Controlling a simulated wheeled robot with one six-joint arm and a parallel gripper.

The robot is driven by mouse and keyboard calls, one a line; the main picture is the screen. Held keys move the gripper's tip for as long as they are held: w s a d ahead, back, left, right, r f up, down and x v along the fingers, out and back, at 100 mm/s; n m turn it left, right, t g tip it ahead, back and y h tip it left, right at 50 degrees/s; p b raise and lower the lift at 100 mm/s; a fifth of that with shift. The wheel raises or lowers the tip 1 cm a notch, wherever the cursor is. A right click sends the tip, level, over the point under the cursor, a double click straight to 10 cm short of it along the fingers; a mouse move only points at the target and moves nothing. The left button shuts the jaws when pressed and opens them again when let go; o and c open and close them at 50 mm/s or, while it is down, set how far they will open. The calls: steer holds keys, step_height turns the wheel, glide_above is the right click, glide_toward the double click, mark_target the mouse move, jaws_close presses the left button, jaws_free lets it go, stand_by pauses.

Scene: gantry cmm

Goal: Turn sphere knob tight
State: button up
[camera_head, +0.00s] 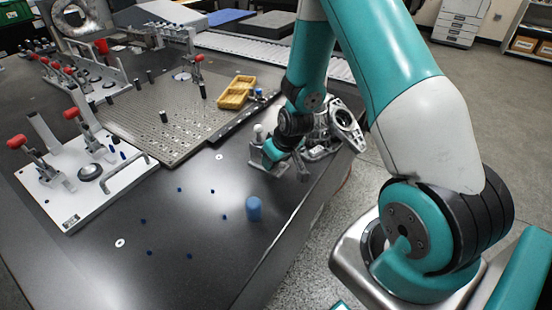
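A small pale ball (258,128), which looks like the sphere knob, stands on a short stem above a grey block (257,165) near the right edge of the dark table. My gripper (301,172) is low over the table, just right of the block, at the end of my teal and black wrist. Its fingers are small and partly hidden by the wrist, so I cannot tell whether they are open or shut. I cannot tell whether the gripper touches the block or ball.
A silver casting (346,124) stands close behind my wrist at the table edge. A blue cylinder (254,209) stands in front. A yellow tray (237,92) sits on the perforated plate (150,115). A white fixture plate with red-knobbed clamps (65,205) is left. The front table is mostly clear.

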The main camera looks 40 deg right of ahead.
steer(key=shift+r, duration=0.1)
steer(key=p+v, duration=0.1)
steer(key=v, duration=1.6)
steer(key=shift+p, duration=0.4)
steer(key=shift+r, duration=0.1)
steer(key=s+a+r+n+g+y+p, duration=0.2)
steer(key=s+a+r+n+y+p, duration=0.15)
steer(key=a+r, duration=0.85)
steer(key=s+a+r+n+g+p, duration=0.2)
steer(key=s+a+r, duration=0.4)
steer(key=s+a, duration=0.4)
steer(key=s+n, duration=0.1)
steer(key=s, duration=0.1)
steer(key=shift+s+r+g, duration=0.2)
steer(key=shift+s+g, duration=0.1)
steer(key=shift+s, duration=0.05)
